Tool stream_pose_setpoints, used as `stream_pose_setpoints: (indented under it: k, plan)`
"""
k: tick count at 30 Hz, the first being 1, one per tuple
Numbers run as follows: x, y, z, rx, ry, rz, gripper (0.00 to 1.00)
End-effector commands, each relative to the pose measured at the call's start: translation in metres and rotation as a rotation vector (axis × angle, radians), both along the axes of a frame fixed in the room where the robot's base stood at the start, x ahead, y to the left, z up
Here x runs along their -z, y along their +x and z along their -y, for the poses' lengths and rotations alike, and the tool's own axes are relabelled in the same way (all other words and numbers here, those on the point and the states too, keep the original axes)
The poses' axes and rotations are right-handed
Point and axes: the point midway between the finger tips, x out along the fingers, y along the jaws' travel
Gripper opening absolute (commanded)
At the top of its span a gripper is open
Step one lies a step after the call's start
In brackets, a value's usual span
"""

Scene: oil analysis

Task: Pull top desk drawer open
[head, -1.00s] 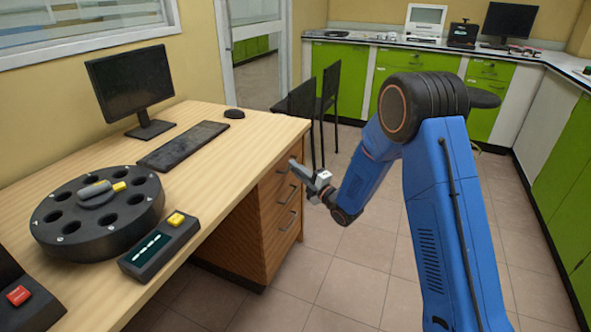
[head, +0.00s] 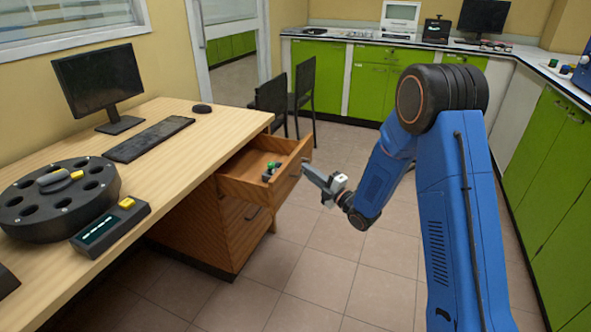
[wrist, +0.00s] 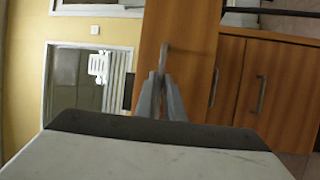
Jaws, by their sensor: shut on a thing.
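The top desk drawer (head: 262,168) is pulled out of the wooden desk (head: 190,150) in the head view, with its inside showing. Small green and dark items (head: 270,170) lie in it. My gripper (head: 305,168) is at the drawer's front face, shut on the top drawer's handle. In the wrist view the two fingers (wrist: 162,80) close together on the handle (wrist: 163,58) against the wooden drawer front (wrist: 180,25).
On the desk are a monitor (head: 98,85), a keyboard (head: 148,139), a mouse (head: 202,108), a black round rotor (head: 55,200) and a small control box (head: 110,225). Black chairs (head: 290,95) stand behind the drawer. The tiled floor (head: 310,270) in front is clear.

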Motion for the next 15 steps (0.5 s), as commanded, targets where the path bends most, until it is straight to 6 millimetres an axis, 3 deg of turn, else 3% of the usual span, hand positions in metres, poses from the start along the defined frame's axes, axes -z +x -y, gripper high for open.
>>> stream_pose_setpoints:
  k: [6, 15]
  plan:
    - [0.001, -0.013, 0.037, 0.002, -0.001, -0.003, 0.00]
    - [0.001, -0.021, 0.057, 0.000, -0.001, -0.002, 0.00]
